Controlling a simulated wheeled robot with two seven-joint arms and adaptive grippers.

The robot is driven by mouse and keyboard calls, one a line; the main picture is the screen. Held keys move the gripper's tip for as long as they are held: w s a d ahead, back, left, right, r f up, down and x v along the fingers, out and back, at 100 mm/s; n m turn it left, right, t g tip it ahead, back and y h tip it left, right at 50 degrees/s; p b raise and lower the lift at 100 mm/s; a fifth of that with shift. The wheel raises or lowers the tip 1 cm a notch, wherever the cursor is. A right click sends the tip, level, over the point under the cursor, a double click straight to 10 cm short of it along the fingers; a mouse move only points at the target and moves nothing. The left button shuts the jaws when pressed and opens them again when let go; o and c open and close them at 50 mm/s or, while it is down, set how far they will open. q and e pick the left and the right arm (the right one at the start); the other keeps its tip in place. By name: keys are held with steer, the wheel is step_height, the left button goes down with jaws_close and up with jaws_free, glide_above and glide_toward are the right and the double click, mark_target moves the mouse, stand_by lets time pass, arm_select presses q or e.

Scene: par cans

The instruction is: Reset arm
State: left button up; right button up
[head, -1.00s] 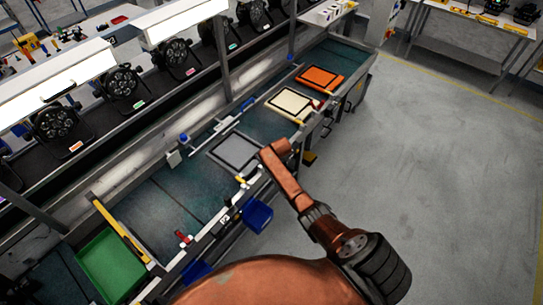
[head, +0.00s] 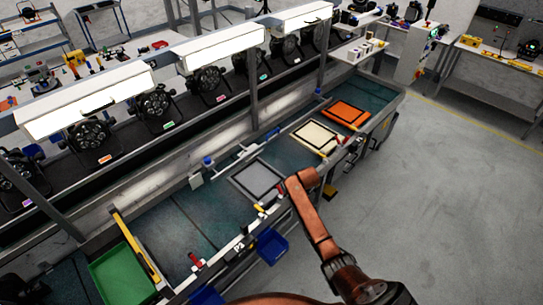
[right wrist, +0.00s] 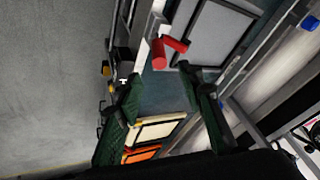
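My right arm reaches up from the lower right of the head view to the bench's front edge, beside the grey square tray (head: 259,179). Its gripper cannot be made out there. In the right wrist view my right gripper (right wrist: 160,76) has its two dark green fingers spread wide apart with nothing between them. A red cylindrical part (right wrist: 160,54) lies beyond the fingertips, by the grey tray. The cream tray (right wrist: 158,131) and the orange tray (right wrist: 142,154) show lower down between the fingers. My left gripper is in neither view.
A green bin (head: 122,276) sits at the bench's left end, and a blue bin (head: 271,247) hangs on its front. Black par cans (head: 157,103) line a rear shelf under white light panels. Open grey floor (head: 450,190) lies to the right.

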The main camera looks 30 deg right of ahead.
steer(key=shift+f, duration=0.1)
steer(key=s+a+f+n+g+b, duration=0.1)
steer(key=s+f+n+b, duration=0.15)
steer(key=s+f, duration=0.8)
steer(key=s+a+f+n+g+b, duration=0.1)
steer(key=s+a+f+b, duration=0.35)
steer(key=f, duration=1.15)
steer(key=s+d+f+n+g+b, duration=0.1)
steer(key=s+d+f+b, duration=0.1)
steer(key=s+f, duration=0.95)
arm_select(q)
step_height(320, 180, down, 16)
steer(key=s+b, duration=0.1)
steer(key=b, duration=0.6)
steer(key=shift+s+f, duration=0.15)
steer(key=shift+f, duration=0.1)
arm_select(e)
steer(key=s+a+f+n, duration=0.1)
steer(key=s+a+f, duration=0.2)
steer(key=s+f, duration=0.5)
steer(key=s+a+f+n+g, duration=0.1)
steer(key=s+a+f+n, duration=0.1)
steer(key=s+f, duration=0.6)
steer(key=s+a+f+n+g+y, duration=0.1)
steer(key=s+a+f, duration=0.4)
steer(key=s, duration=1.4)
step_height(320, 180, down, 3)
steer(key=shift+s+n, duration=0.25)
steer(key=shift+n, duration=0.3)
